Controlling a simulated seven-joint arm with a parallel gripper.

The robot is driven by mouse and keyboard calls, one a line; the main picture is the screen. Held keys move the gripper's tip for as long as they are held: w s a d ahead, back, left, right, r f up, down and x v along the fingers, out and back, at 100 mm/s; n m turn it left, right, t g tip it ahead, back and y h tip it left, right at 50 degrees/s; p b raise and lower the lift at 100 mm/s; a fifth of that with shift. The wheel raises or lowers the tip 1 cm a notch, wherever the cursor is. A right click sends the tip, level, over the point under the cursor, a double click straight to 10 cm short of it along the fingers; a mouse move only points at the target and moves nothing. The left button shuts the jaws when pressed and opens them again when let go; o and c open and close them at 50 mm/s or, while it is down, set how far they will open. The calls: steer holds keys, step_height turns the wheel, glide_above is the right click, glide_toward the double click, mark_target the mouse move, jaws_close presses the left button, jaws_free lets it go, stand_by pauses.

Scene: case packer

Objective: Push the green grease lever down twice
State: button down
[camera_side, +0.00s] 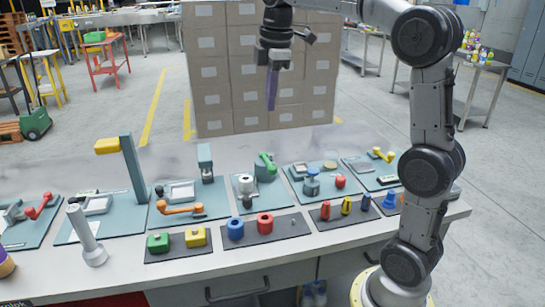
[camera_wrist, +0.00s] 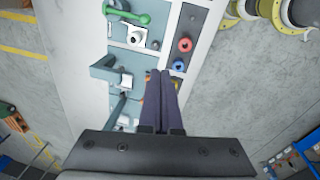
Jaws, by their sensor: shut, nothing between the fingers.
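The green grease lever (camera_side: 267,161) stands on a teal station plate in the middle of the bench, slanting up to the left from its grey base. In the wrist view the green lever (camera_wrist: 127,13) lies near the top edge, left of centre, beside a white round part. My gripper (camera_side: 271,103) hangs high above the bench, pointing down, with its long dark fingers together and empty. In the wrist view the shut fingers (camera_wrist: 161,78) point up the picture. The gripper is well above the lever and does not touch it.
An orange lever (camera_side: 180,208), a red lever (camera_side: 40,206) and a yellow-topped post (camera_side: 120,145) stand left of the green lever. A mat with blue and red rings (camera_side: 265,225) lies in front. Stacked cartons (camera_side: 262,70) stand behind the bench. The air around my gripper is clear.

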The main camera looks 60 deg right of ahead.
mark_target(272, 165)
steer(key=w+d+f+m+g, duration=0.1)
steer(key=w+d+f, duration=0.2)
steer(key=d+f, duration=0.3)
steer(key=shift+w+d+f+g, duration=0.3)
steer(key=shift+w+d, duration=0.1)
steer(key=shift+d, duration=0.4)
step_height(272, 165, down, 14)
steer(key=shift+r, duration=0.1)
